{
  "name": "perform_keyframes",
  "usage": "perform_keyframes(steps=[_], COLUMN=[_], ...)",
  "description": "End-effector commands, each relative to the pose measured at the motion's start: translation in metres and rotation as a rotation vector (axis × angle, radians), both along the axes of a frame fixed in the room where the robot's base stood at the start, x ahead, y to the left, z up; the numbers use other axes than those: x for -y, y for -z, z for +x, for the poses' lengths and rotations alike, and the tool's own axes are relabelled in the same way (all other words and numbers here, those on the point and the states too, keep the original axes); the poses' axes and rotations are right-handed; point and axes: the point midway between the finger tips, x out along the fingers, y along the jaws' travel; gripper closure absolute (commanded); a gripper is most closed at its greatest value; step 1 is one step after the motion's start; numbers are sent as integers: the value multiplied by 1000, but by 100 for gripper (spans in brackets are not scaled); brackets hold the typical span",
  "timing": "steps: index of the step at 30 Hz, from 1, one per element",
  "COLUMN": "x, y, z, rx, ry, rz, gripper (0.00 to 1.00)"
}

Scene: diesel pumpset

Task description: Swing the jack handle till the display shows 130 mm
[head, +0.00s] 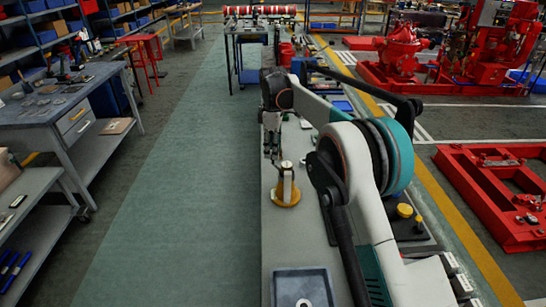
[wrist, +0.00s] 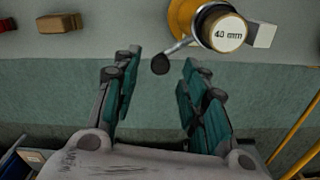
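The jack (head: 286,190) stands on the grey bench top, with an orange-yellow base and a metal body. In the wrist view the jack (wrist: 181,14) is at the top right, and its round display (wrist: 228,32) reads 40 mm. The jack handle (wrist: 178,47) is a thin metal crank reaching down-left to a dark knob (wrist: 160,64). My gripper (wrist: 161,59) is open, with the knob showing between its fingertips; I cannot tell the depth between them. No finger visibly touches the knob. In the head view my gripper (head: 271,150) is just beyond and left of the jack.
The bench (head: 290,245) carries a square tray (head: 302,287) at the near end. A yellow-topped item (head: 404,210) is right of my arm. In the wrist view a red block (wrist: 7,24) and a brown block (wrist: 60,23) lie at upper left. The green aisle (head: 160,200) left of the bench is clear.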

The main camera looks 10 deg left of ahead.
Motion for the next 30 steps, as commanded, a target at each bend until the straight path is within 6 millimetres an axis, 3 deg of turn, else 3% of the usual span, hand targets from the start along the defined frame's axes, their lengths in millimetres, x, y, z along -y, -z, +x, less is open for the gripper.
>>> perform_keyframes(steps=[6, 16, 17, 22, 30], x=[0, 0, 0, 0, -1], y=[22, 24, 24, 24, 24], z=[0, 0, 0, 0, -1], rx=[0, 0, 0, 0, 0], ry=[0, 0, 0, 0, -8], rz=[0, 0, 0, 0, 0], gripper=[60, 60, 63, 100, 100])
